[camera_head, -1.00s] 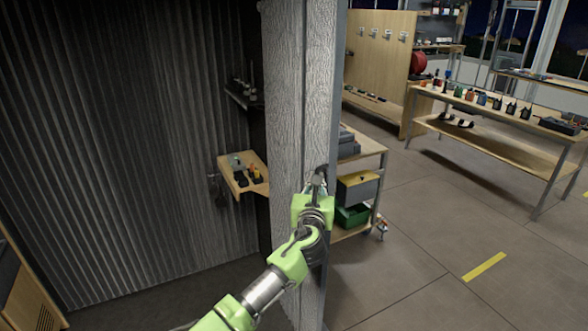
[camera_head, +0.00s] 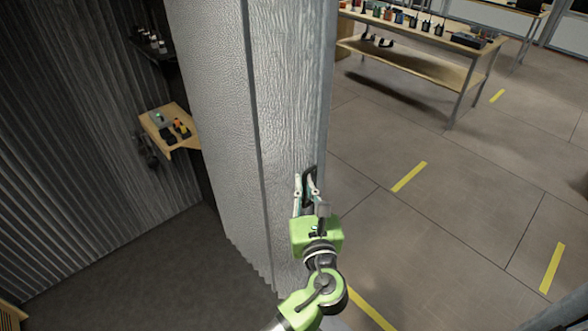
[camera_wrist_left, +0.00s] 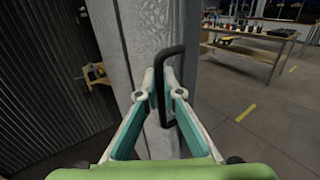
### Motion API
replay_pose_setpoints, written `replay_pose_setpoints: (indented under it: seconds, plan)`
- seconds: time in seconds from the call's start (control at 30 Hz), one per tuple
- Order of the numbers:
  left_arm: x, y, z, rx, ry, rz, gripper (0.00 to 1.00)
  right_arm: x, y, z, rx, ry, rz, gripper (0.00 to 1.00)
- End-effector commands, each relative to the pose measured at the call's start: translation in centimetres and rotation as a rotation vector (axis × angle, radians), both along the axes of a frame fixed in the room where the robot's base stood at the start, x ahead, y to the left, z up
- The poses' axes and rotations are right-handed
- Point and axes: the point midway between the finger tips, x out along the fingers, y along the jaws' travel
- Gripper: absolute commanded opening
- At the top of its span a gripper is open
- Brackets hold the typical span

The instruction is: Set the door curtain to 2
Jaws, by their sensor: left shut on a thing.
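The door curtain (camera_head: 215,110) is a pale grey, textured, pleated panel hanging in the middle of the head view; it also shows in the left wrist view (camera_wrist_left: 130,45). A dark loop handle (camera_head: 309,178) sits near its right edge. In the left wrist view the handle (camera_wrist_left: 162,66) stands upright between the fingers. My left gripper (camera_head: 306,190) is shut on the handle, its fingers on both sides of the bar. The gripper also shows in the left wrist view (camera_wrist_left: 162,98). My right gripper is out of view. No number marking for the curtain is readable.
A small wooden shelf (camera_head: 172,128) with small devices is on the corrugated wall (camera_head: 70,130) to the left. A table with radios (camera_head: 430,65) stands at the back right. The floor (camera_head: 450,190) to the right is open, with yellow stripes.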

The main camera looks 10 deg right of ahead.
Motion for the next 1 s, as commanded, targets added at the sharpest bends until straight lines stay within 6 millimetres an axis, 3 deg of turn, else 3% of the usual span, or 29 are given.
replay_pose_setpoints:
  seconds: [0.43,0.47,0.5,0.8,1.0]
  plan:
    - [-0.5,-0.2,-0.4,0.002,0.006,-0.001,0.00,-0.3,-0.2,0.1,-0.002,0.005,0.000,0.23]
    - [-0.5,-0.2,-0.4,0.002,0.006,-0.001,0.12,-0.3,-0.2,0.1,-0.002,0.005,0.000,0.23]
    - [-0.5,-0.2,-0.4,0.002,0.005,0.000,0.14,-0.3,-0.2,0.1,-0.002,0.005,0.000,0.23]
    - [-0.5,-0.2,-0.2,0.001,0.002,-0.001,0.14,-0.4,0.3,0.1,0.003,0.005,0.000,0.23]
    - [-2.6,-0.3,-0.2,0.000,0.004,-0.003,0.14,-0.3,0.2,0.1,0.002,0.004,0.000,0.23]
